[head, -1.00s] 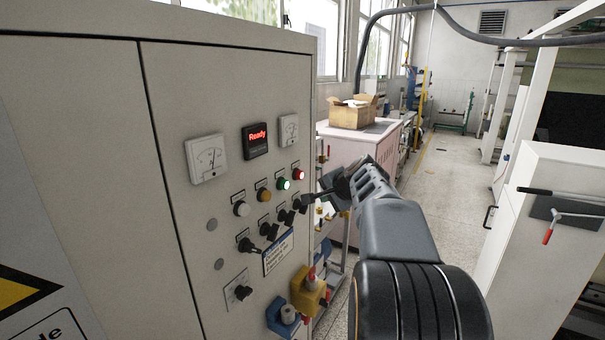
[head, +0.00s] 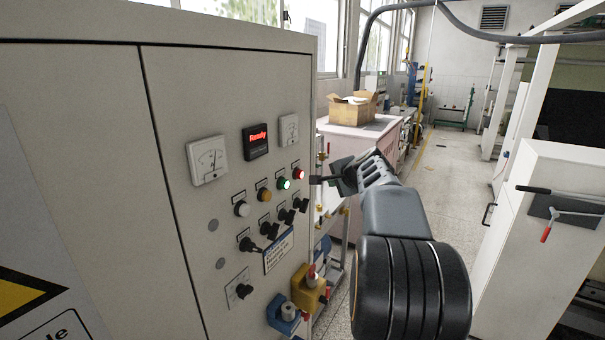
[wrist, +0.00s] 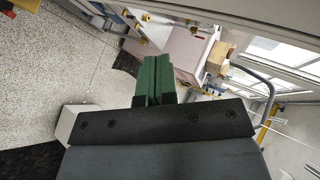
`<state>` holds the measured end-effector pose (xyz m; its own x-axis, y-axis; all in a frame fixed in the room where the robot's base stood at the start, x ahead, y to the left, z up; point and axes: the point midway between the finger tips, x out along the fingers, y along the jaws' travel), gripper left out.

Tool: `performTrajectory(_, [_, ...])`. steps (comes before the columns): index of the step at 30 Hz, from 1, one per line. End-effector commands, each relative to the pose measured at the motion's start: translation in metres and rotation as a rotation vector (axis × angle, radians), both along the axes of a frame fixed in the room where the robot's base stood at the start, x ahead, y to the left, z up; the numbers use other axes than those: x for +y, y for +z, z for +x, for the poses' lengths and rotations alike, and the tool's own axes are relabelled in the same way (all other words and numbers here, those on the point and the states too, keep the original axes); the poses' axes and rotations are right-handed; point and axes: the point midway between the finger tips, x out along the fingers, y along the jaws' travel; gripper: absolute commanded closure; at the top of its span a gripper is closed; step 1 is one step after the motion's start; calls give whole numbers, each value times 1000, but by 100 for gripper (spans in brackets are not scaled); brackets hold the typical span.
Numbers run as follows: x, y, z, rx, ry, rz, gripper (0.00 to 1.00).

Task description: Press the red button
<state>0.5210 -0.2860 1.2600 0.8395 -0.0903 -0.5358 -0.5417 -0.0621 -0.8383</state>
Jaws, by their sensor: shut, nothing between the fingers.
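The red button (head: 299,174) is lit at the right end of the upper row of buttons on the grey control cabinet (head: 90,130). My gripper (head: 313,180) is shut and empty. In the head view its tip is just right of the red button and slightly lower, with a small gap in the picture; the true distance is hard to judge. In the wrist view the green fingers (wrist: 153,80) are pressed together and point away. I cannot make out the red button in the wrist view.
A green button (head: 283,184) sits left of the red one, with black knobs (head: 300,204) below. Blue and yellow sockets (head: 308,290) jut out lower down. A cardboard box (head: 352,108) stands behind; an aisle (head: 440,180) is open at right.

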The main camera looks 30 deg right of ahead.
Motion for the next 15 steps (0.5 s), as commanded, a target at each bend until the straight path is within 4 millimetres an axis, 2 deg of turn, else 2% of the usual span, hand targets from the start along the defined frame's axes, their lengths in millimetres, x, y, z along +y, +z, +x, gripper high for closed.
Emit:
performTrajectory(6, [14,3,25,2,4,1,100])
performTrajectory(15, [27,2,50,1,2,0,100])
